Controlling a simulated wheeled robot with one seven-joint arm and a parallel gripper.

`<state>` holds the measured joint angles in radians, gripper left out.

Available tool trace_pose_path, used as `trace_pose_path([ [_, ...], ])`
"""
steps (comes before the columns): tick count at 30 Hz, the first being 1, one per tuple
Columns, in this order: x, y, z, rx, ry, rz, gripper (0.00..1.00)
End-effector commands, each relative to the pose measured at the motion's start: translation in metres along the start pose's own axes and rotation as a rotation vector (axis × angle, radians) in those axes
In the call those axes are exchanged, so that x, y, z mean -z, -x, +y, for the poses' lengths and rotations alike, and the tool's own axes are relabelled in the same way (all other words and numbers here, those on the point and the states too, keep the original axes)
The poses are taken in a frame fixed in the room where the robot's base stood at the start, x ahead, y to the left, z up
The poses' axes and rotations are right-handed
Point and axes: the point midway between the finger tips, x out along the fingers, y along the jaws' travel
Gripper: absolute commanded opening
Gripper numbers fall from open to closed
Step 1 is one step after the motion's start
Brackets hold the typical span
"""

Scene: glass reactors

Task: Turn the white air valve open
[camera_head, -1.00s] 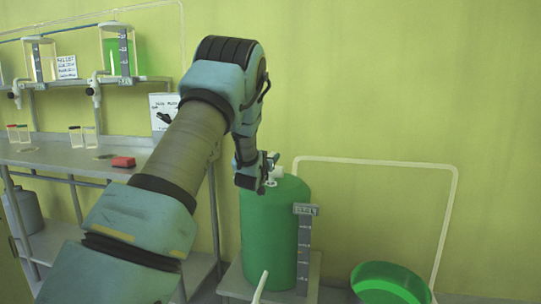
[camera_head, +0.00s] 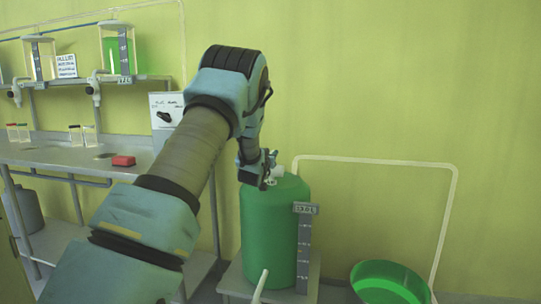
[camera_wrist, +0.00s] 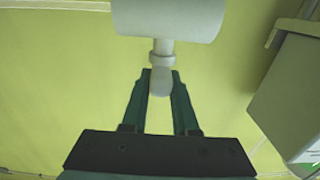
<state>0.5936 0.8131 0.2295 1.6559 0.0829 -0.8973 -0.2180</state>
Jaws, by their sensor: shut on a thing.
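The white air valve (camera_head: 279,172) sits on top of the green tank (camera_head: 268,230); my gripper hides part of it. In the wrist view, the valve's thick white body (camera_wrist: 168,17) is at the top, with a narrow stem and a rounded white end pointing toward me. My gripper (camera_wrist: 161,80) has its two dark green fingers on either side of that rounded end and is shut on it. In the head view, my gripper (camera_head: 266,182) is at the tank's top, at the left side of the valve.
A level gauge (camera_head: 304,245) stands against the tank's right side. A white pipe (camera_head: 375,163) runs along the wall behind it. A green basin (camera_head: 390,283) is at lower right.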

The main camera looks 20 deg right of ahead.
Motion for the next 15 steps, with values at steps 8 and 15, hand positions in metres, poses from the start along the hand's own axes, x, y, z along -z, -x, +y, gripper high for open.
trace_pose_path([
  [8,0.0002,0.0001,-0.0001,0.000,0.000,0.000,0.00],
  [15,-0.0002,0.0000,0.0007,0.009,0.000,0.001,0.00],
])
